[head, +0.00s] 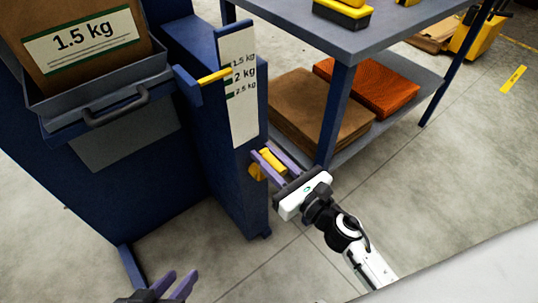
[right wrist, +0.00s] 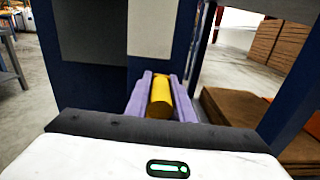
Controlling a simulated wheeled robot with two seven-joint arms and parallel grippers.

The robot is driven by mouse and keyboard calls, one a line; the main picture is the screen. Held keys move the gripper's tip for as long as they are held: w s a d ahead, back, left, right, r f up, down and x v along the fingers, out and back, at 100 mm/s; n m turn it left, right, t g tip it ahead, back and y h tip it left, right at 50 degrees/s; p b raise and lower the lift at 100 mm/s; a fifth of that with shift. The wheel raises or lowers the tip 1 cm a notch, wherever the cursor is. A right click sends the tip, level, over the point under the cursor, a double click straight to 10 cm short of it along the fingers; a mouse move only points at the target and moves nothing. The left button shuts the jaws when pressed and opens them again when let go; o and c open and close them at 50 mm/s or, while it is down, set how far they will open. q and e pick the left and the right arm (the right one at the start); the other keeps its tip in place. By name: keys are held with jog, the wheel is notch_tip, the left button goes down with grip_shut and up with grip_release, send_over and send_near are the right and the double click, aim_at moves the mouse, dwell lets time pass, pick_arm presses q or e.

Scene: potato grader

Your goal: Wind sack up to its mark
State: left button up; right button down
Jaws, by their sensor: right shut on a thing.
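A brown sack (head: 88,62) with a "1.5 kg" label sits in a blue-grey tray (head: 101,97) with a front handle at the upper left. A white scale board (head: 240,106) on the blue machine post reads 1.5 kg, 2 kg and 2.5 kg from top down. A yellow pointer (head: 214,76) ends at the board's left edge, about level with "2 kg". My right gripper (head: 270,162) is shut on a yellow crank handle (right wrist: 160,98) low on the post. My left gripper (head: 172,284) is empty at the bottom edge, its fingers apart.
A blue table (head: 366,36) stands right of the post, with yellow-and-black items on top. Its lower shelf holds folded brown sacks (head: 310,108) and orange net sacks (head: 372,86). The floor in front of the machine is clear.

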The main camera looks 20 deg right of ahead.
jog(key=shift+f, duration=0.2)
jog(key=c, duration=1.6)
grip_release()
jog(key=shift+c, duration=0.2)
jog(key=shift+o, duration=0.4)
jog(key=shift+r, duration=0.1)
jog(key=shift+s, duration=0.1)
jog(key=shift+s+d, duration=0.2)
jog(key=shift+s, duration=0.1)
jog(key=b+v, duration=0.1)
jog(key=v, duration=0.8)
jog(key=shift+s, duration=0.25)
